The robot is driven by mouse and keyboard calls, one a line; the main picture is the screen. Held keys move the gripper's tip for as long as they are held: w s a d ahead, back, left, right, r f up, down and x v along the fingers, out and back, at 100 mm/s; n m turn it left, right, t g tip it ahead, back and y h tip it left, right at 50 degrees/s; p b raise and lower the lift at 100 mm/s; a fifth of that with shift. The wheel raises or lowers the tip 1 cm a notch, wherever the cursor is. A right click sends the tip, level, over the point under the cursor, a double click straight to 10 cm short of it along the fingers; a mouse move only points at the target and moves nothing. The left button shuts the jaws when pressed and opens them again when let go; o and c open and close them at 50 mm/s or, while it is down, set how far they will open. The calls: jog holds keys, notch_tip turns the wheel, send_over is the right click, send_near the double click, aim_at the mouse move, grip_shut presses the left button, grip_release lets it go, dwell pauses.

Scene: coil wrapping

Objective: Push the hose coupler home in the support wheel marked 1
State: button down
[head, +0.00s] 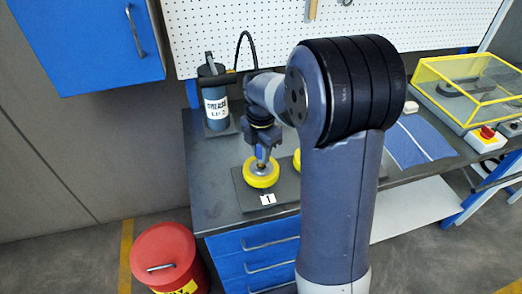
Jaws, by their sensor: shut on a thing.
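The support wheel marked 1 (261,181) is a yellow ring with a grey hub, lying flat on a dark plate. A white tag with a "1" (267,199) is in front of it. My gripper (262,156) points down right over the hub and is shut on the hose coupler, which is small and mostly hidden by the jaws. I cannot tell how deep the coupler sits in the hub. A second yellow wheel (297,160) shows only as a sliver behind my arm.
A grey canister (216,107) with a black hose (247,40) stands at the bench's back left. A yellow-framed clear box (468,84), a red stop button (487,132) and a blue striped mat (420,142) are to the right. A red bin (165,255) stands on the floor. Bare bench (207,180) lies left of the wheel.

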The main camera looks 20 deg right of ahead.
jog(key=shift+f+b, duration=0.45)
jog(key=shift+f, duration=0.25)
jog(key=c, duration=1.1)
grip_release()
notch_tip(320, 180, up, 11)
jog(key=shift+f+b, duration=0.1)
jog(key=shift+b, duration=0.25)
notch_tip(320, 180, down, 10)
jog(key=shift+f+p, duration=0.25)
jog(key=shift+p, duration=0.35)
jog(key=shift+r, duration=0.45)
jog(key=shift+f, duration=0.1)
